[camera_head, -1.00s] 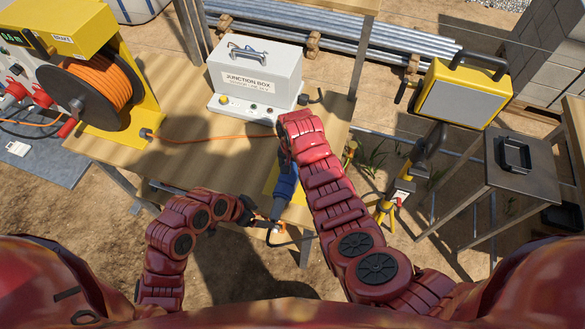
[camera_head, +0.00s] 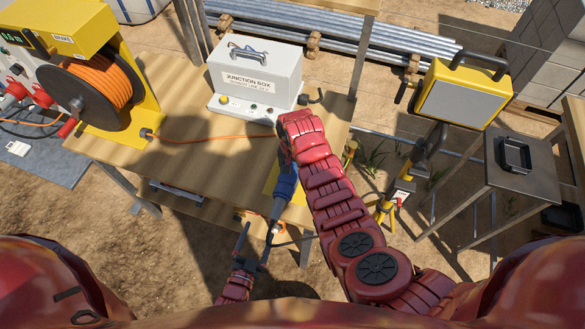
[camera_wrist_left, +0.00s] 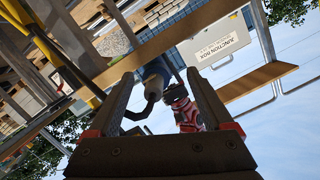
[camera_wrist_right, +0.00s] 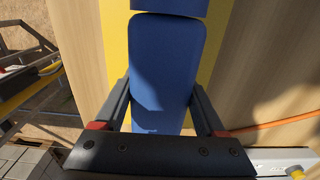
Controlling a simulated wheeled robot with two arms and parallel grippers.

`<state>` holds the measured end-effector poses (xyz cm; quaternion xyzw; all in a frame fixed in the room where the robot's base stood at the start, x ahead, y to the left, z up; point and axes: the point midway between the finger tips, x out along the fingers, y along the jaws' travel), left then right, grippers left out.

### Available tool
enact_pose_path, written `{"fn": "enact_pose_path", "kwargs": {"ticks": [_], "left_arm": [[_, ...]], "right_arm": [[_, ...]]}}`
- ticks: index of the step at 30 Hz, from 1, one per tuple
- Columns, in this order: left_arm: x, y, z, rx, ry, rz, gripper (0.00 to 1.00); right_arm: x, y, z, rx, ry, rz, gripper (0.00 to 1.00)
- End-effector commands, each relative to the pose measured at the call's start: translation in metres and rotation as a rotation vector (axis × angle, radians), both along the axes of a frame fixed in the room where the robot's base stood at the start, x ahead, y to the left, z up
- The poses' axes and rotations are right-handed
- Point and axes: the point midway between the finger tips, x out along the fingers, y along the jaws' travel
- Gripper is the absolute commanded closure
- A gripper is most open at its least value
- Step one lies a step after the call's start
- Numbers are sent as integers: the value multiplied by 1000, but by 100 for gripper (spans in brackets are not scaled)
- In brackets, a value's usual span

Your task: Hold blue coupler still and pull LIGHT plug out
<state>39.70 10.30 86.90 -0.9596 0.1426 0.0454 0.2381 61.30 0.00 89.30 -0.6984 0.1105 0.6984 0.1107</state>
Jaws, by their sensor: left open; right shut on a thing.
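The blue coupler (camera_head: 286,183) lies near the table's front edge, partly hidden by my right arm. My right gripper (camera_wrist_right: 160,98) is shut on it, with a finger on each side in the right wrist view. A darker plug end with a cable (camera_head: 275,217) sits in line at the coupler's near end and sticks out past the edge. I cannot read a LIGHT label on it. My left gripper (camera_head: 257,236) is open and empty, just below this end in the head view. In the left wrist view the coupler's blue body (camera_wrist_left: 153,73) shows between the open fingers, farther off.
The junction box (camera_head: 255,76) stands at the table's back. An orange cable reel (camera_head: 98,88) in a yellow frame is at the left. A yellow work lamp (camera_head: 460,92) stands to the right of the table. Open ground lies in front of the table.

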Motion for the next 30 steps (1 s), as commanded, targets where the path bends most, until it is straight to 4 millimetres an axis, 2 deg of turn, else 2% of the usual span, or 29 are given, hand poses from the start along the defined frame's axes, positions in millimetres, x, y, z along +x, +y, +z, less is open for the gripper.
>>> {"fn": "enact_pose_path", "kwargs": {"ticks": [3,6,11,20,30], "left_arm": [[-19,-13,13,8,-90,-35,15],[-30,-19,20,13,-137,-53,15],[-32,-24,26,10,-169,-62,15],[-5,-32,26,11,-168,-63,15],[46,-48,26,10,-167,-60,15]], "right_arm": [[0,0,0,0,0,0,100],[0,0,0,0,0,0,100],[0,0,0,0,0,0,100],[0,0,0,0,0,0,100],[0,0,0,0,0,0,100]]}}
